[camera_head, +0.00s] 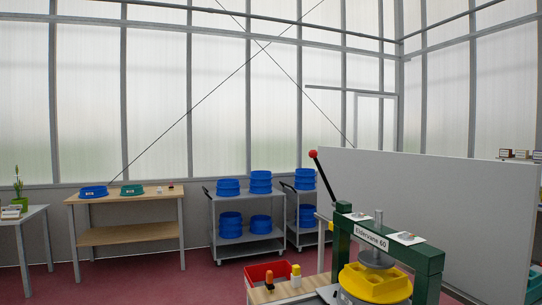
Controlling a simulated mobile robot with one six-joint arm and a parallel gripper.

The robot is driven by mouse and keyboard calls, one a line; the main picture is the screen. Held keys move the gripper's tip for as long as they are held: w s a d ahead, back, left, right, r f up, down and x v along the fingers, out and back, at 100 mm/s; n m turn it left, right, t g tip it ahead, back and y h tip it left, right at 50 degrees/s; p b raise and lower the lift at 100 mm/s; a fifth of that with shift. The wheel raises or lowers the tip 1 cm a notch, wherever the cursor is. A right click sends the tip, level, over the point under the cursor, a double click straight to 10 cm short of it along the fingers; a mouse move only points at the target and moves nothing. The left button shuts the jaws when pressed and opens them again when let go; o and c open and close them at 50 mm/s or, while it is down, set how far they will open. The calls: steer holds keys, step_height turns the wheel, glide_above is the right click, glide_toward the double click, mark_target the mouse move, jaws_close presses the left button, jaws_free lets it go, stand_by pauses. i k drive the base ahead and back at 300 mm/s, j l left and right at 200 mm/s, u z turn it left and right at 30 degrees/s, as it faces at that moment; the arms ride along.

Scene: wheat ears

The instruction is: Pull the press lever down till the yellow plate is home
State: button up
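I cannot tell whether the disc touches the yellow plate. The bottom of the press is cut off by the lower picture edge. My gripper is not in this view.
A grey partition (450,210) stands behind the press. Carts with blue tubs (229,187) and a wooden table (128,195) stand further back. Red floor lies open at left.

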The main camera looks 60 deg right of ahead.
mark_target(313, 154)
steer(key=i+l+z, duration=0.15)
steer(key=i+z, duration=0.25)
steer(key=i, duration=0.15)
steer(key=i+z, duration=0.45)
steer(key=i+j+z, duration=0.4)
steer(key=i, duration=0.25)
steer(key=l, duration=0.1)
